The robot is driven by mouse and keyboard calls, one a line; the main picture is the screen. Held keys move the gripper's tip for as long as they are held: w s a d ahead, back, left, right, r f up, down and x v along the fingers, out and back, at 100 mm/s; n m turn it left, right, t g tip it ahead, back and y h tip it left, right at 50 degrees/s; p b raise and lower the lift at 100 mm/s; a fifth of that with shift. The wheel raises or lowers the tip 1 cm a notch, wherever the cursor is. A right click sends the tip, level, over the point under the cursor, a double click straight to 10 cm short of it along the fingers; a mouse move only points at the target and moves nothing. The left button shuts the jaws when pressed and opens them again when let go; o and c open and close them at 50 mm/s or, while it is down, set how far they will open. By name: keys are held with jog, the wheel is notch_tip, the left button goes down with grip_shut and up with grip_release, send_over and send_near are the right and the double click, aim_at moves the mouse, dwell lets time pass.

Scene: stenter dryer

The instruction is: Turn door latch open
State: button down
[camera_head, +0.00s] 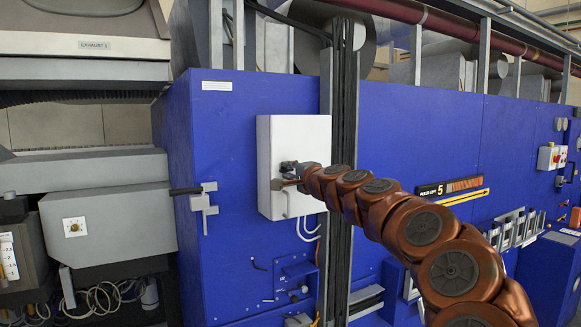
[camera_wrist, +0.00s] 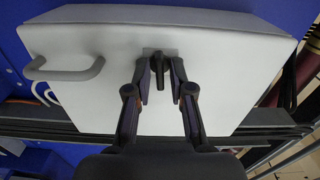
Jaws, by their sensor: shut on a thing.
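The door latch, a small dark lever (camera_wrist: 159,72) on a grey plate, is on the face of a white cabinet door (camera_head: 305,137). In the wrist view, my gripper (camera_wrist: 161,82) has one finger on each side of the lever and is shut on it. The lever points nearly straight down in that view. In the head view, my gripper (camera_head: 290,182) is at the left middle of the white door, partly hiding the latch. A grey pull handle (camera_wrist: 64,74) is fixed to the same door, apart from my gripper. The door looks closed.
The white cabinet is mounted on a blue machine panel (camera_head: 420,130). Black cables (camera_head: 342,120) run vertically beside it. A grey bracket with a black lever (camera_head: 203,200) is on the blue panel to the left. A grey machine (camera_head: 110,225) stands farther left.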

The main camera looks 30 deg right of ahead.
jog(key=shift+m, duration=0.6)
jog(key=c, duration=1.3)
grip_release()
jog(key=shift+s, duration=0.1)
jog(key=shift+s+a, duration=0.15)
jog(key=shift+s, duration=1.85)
jog(key=shift+s+a, duration=0.15)
jog(key=shift+s, duration=1.8)
jog(key=shift+s+a, duration=0.15)
jog(key=shift+s, duration=1.85)
